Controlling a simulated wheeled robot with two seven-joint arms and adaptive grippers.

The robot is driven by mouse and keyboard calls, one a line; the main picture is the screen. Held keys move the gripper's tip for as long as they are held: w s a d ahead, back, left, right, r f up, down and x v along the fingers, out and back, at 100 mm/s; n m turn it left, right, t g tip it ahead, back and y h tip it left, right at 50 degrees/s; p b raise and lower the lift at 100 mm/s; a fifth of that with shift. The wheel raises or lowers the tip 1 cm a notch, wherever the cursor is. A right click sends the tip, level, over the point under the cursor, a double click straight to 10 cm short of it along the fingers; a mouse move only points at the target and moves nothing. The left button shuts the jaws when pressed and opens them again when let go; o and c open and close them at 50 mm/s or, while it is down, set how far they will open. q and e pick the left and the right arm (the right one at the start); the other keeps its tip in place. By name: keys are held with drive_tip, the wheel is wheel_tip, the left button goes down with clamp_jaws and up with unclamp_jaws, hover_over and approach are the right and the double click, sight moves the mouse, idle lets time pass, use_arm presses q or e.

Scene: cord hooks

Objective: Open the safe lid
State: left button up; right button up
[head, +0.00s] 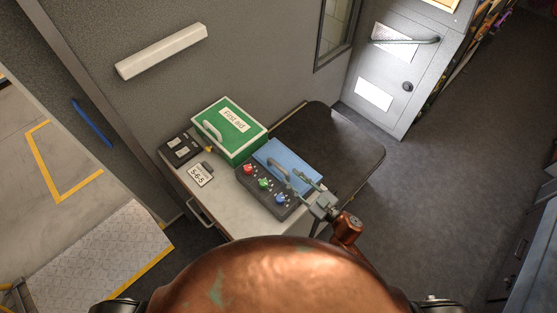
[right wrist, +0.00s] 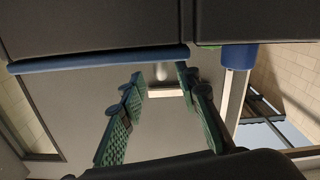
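The safe is a dark box with a blue lid (head: 277,153) on the table in the head view. The lid appears down and has a grey handle (head: 276,168). Red (head: 248,169), green (head: 263,183) and blue (head: 280,198) knobs stand on the dark panel (head: 254,188) in front of the lid. My right gripper (head: 300,183) is at the lid's right side, close to the handle; contact cannot be told. The right wrist view shows its green-padded fingers (right wrist: 160,82) spread apart with nothing clearly between them. My left gripper is not in view.
A green first aid box (head: 224,140) stands left of the safe. A card reading 5-6-5 (head: 200,175) and a dark box (head: 181,149) lie on the table's left part. A dark chair-like surface (head: 340,140) is behind right. Open floor (head: 440,190) lies to the right.

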sight(284, 172)
drive_tip(key=shift+x, duration=0.9)
drive_tip(key=x, duration=0.5)
drive_tip(key=shift+r, duration=0.1)
drive_tip(key=shift+w+a, duration=0.3)
drive_tip(key=shift+a, duration=0.05)
drive_tip(key=shift+c, duration=0.4)
clamp_jaws()
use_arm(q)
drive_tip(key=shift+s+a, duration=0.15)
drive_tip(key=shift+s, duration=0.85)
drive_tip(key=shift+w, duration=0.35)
